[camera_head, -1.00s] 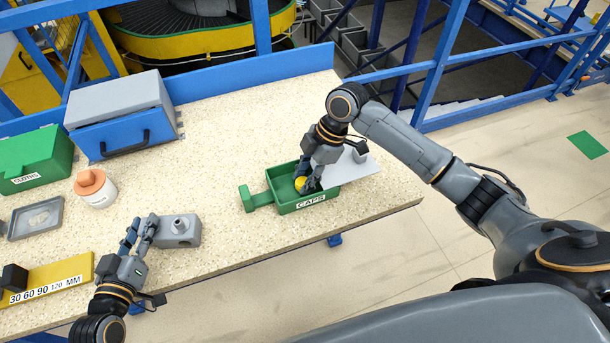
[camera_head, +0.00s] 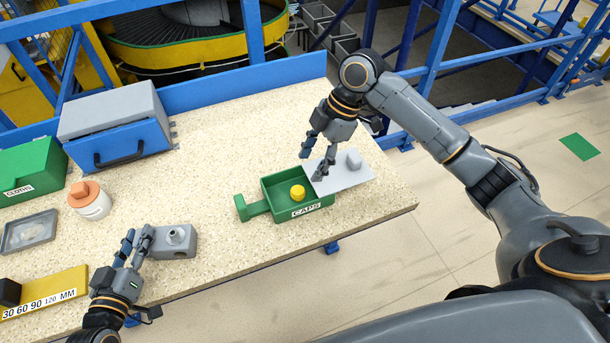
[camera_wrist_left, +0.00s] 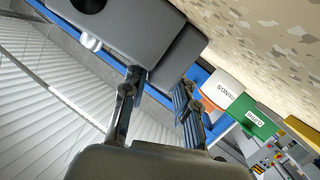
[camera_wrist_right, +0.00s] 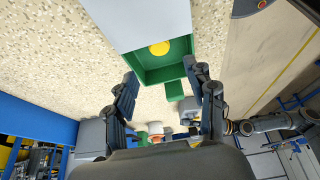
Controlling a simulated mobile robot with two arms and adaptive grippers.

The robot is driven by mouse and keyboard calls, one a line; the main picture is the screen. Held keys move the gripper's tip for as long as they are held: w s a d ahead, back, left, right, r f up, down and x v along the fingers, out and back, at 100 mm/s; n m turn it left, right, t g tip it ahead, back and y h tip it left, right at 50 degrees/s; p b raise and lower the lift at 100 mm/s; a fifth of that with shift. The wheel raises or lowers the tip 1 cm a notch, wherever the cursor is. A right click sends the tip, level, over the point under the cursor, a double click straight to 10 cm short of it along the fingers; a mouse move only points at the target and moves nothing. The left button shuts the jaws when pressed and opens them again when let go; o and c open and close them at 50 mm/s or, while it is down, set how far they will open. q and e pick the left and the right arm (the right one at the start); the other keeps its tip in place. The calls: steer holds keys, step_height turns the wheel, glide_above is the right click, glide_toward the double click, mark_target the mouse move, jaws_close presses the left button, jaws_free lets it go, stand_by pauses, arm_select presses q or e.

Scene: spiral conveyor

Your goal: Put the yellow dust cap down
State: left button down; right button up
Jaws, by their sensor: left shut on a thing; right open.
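The yellow dust cap (camera_head: 297,192) lies inside the green CAPS tray (camera_head: 262,188), on its floor toward the right. It also shows in the right wrist view (camera_wrist_right: 159,48). My right gripper (camera_head: 314,162) is open and empty, raised behind and to the right of the cap, clear of it. My left gripper (camera_head: 138,240) is shut on the grey block (camera_head: 182,250) with a round fitting on top, at the table's front edge. The left wrist view shows the block (camera_wrist_left: 150,35) at the fingertips.
A light grey plate (camera_head: 345,178) with a small grey knob adjoins the tray's right side. A blue drawer box (camera_head: 120,145), a green CLOTHS box (camera_head: 35,175), an orange-lidded jar (camera_head: 90,203) and a grey dish (camera_head: 28,232) stand left. The middle tabletop is clear.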

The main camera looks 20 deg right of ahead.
arm_select(q)
steer(key=shift+s+f+g, duration=0.2)
steer(key=shift+f+g, duration=0.1)
steer(key=shift+f, duration=0.3)
arm_select(e)
steer(key=v, duration=0.3)
steer(key=shift+d+r, duration=0.15)
steer(key=shift+r, duration=0.15)
arm_select(q)
steer(key=c, duration=1)
jaws_free()
steer(key=shift+o, duration=0.2)
steer(key=shift+s+a, duration=0.15)
steer(key=shift+s, duration=0.15)
steer(key=v, duration=1.1)
steer(key=shift+r, duration=0.3)
steer(key=shift+s, duration=0.1)
arm_select(e)
steer(key=shift+f, duration=0.1)
